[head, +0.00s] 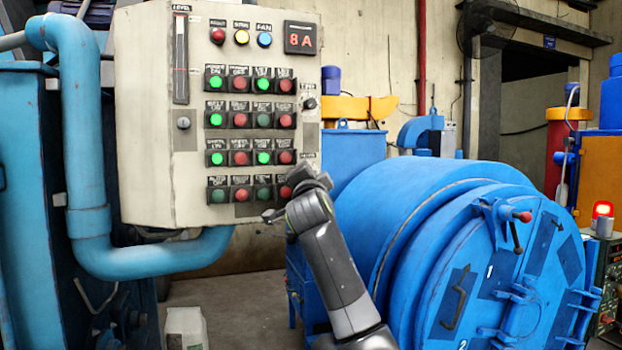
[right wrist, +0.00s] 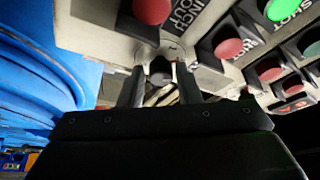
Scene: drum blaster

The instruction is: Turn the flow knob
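The cream control panel (head: 150,110) stands at the left in the head view. My right gripper (head: 296,192) is at its lower right edge and hides what is behind it there. In the right wrist view, a small dark knob (right wrist: 160,70) shows between the two fingers of my right gripper (right wrist: 161,82). The fingers are apart, one on each side of the knob, with a gap visible. Whether this is the flow knob I cannot read. Another dark knob (head: 310,103) sits higher on the panel's right side, and a grey knob (head: 183,123) sits at its left. My left gripper is out of view.
Rows of red and green buttons (head: 239,120) cover the panel; some, such as a red button (right wrist: 228,48), are near my right gripper. A large blue drum (head: 400,210) stands just right of my right arm. A blue pipe (head: 85,150) runs along the left.

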